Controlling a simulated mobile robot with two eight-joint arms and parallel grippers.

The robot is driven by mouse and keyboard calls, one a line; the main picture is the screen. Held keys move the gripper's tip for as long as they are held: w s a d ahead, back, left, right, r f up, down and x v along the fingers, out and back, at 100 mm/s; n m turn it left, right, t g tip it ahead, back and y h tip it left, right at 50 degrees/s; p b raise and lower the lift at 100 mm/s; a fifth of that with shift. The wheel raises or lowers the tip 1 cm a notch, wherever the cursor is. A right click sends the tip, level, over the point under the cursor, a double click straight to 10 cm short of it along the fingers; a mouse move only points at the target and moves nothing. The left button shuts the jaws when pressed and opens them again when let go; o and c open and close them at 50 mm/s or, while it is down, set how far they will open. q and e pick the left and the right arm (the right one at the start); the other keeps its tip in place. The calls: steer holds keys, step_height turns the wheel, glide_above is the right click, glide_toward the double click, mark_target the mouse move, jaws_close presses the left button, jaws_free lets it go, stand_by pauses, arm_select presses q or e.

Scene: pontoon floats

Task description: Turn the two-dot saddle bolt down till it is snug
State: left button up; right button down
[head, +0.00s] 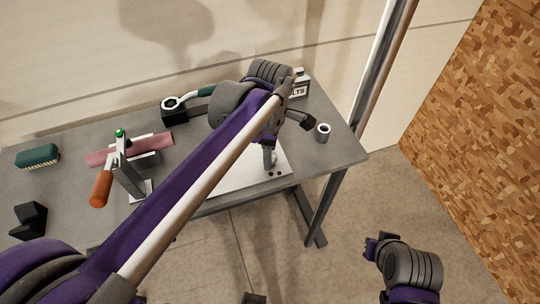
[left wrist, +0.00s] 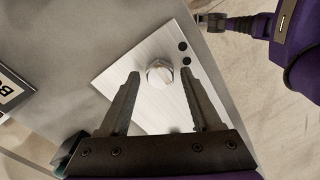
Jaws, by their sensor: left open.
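The two-dot saddle bolt (left wrist: 160,72) is a pale faceted head standing on a brushed metal plate (left wrist: 128,65). Two black dots (left wrist: 184,54) mark the plate beside it. In the left wrist view my left gripper (left wrist: 160,74) is open, with its fingertips on either side of the bolt head and visible gaps; I cannot tell whether they are level with it. In the head view my left gripper (head: 270,150) is over the plate (head: 235,178) and partly hides the bolt. My right gripper (head: 372,247) is off the table's front right; its jaw opening is unclear.
A wrench (head: 180,102) rests on a black holder at the back. An orange-handled clamp (head: 102,188), red roll (head: 160,143), green brush (head: 38,156) and black block (head: 28,220) occupy the left.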

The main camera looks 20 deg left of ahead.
arm_select(q)
jaws_close()
steer(key=m, duration=0.9)
steer(key=shift+m, duration=1.5)
